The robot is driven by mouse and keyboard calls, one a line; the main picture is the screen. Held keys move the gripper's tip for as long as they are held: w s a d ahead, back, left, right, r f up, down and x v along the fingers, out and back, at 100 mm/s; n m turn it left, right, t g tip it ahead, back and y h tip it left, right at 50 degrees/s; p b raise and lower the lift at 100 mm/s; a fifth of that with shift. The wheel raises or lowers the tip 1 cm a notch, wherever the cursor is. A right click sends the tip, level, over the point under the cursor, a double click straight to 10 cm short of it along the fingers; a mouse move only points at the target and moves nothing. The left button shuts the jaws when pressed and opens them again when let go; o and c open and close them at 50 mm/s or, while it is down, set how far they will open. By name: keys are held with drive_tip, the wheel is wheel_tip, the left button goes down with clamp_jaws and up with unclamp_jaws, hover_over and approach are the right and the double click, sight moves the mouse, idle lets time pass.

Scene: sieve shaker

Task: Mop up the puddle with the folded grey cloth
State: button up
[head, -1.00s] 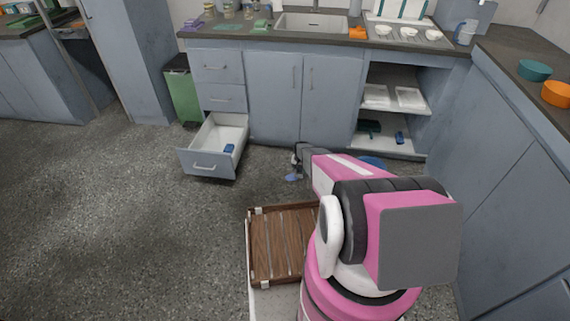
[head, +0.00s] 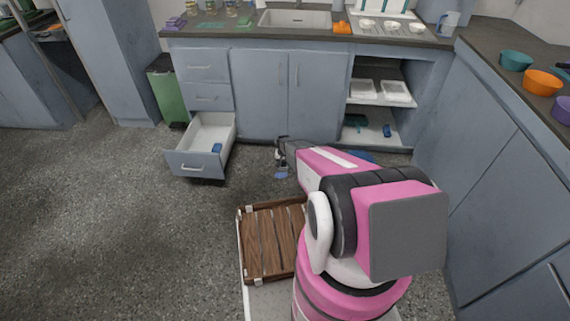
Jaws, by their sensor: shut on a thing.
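My gripper (head: 281,160) is at the end of my pink arm, low over the floor in front of the sink cabinet. It is shut on a small blue-grey piece that looks like the folded grey cloth (head: 281,174), which hangs below the jaws. It is too small to make out its folds. I cannot make out a puddle in the head view. My arm hides part of the floor on the right.
An open drawer (head: 193,165) with a blue item (head: 217,148) juts out left of my gripper. A green bin (head: 167,98) stands beside the cabinets. A blue object (head: 362,156) shows partly behind my arm. A slatted wooden tray (head: 240,240) is in front. The left floor is clear.

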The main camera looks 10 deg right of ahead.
sight(281, 174)
drive_tip(key=shift+w+a+f, duration=0.2)
drive_tip(key=shift+a+f, duration=0.05)
drive_tip(key=shift+a, duration=0.4)
drive_tip(key=shift+f, duration=2.8)
drive_tip(key=shift+f, duration=0.6)
